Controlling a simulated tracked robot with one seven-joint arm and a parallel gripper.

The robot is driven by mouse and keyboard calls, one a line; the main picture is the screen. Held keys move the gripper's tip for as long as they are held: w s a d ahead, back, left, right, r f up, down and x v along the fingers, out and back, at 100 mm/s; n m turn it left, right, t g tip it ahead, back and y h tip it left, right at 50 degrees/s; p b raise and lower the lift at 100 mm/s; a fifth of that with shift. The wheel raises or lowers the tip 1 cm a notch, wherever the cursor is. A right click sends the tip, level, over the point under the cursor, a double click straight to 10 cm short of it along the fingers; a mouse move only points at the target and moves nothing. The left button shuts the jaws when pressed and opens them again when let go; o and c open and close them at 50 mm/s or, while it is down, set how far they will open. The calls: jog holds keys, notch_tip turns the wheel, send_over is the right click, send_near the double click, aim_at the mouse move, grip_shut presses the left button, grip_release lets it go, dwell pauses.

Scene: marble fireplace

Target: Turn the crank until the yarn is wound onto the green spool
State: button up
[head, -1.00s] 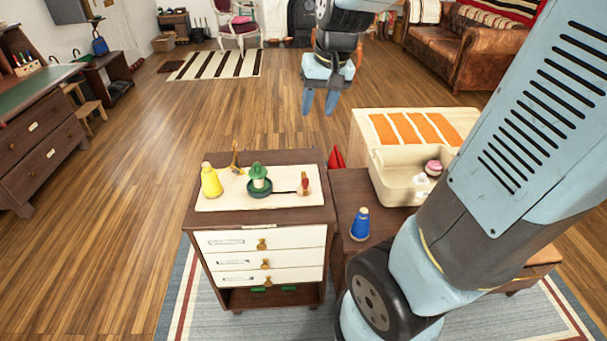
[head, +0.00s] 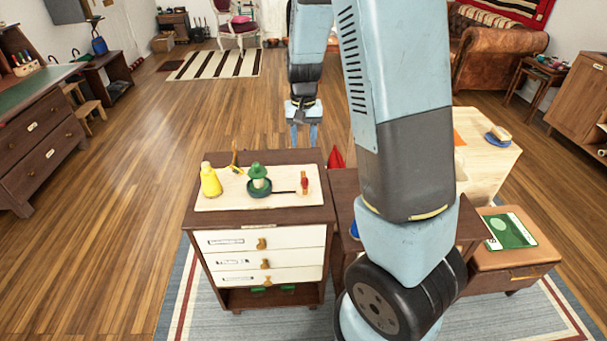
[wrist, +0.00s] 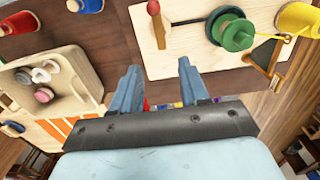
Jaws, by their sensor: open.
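The green spool (head: 259,176) stands on a cream board (head: 228,200) on top of a small drawer cabinet; the wrist view shows it too (wrist: 237,35). A dark crank arm (head: 284,192) runs right from its base to a red-topped handle (head: 304,183), also seen in the wrist view (wrist: 153,8). A yellow yarn cone (head: 210,181) stands at the board's left. A wooden guide (head: 235,160) stands behind, with a yellow strand near it. My gripper (head: 303,133) is open and empty, beyond the cabinet's back edge, apart from the crank.
A blue cone (wrist: 86,4) stands on the brown surface beside the cabinet; my arm mostly hides it in the head view. A cream tray (wrist: 25,75) with small items lies nearby. A green card (head: 510,231) lies on a brown stool.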

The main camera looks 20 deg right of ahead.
aim_at(303, 174)
notch_tip(303, 174, down, 14)
jog(key=shift+r, duration=0.2)
dwell(0.4)
jog(key=shift+c, duration=0.2)
grip_shut()
